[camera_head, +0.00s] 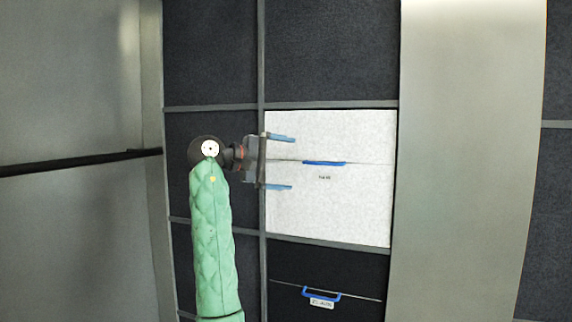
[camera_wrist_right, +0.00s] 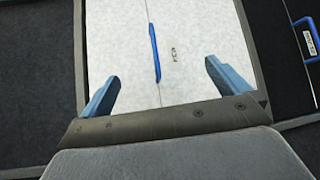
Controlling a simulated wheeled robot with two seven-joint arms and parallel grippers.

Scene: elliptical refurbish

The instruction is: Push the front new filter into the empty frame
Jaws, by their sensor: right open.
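The white new filter (camera_head: 345,210) sits in a frame cell of the grey grid in the head view, with a blue handle (camera_head: 324,163) and a small dark label at its middle. It also fills the middle of the right wrist view (camera_wrist_right: 200,45), its blue handle (camera_wrist_right: 154,52) between my fingers. My right gripper (camera_head: 280,162) is open and empty, its two blue fingers spread in front of the filter's left part. I cannot tell whether the fingers touch it. My left gripper is not in view.
A dark filter (camera_head: 355,306) with a blue handle and a label sits in the cell below. Dark panels fill the other cells. Grey metal bars (camera_head: 330,105) frame the cells. A wide metal post (camera_head: 465,170) stands at the right, and metal panels (camera_head: 70,80) at the left.

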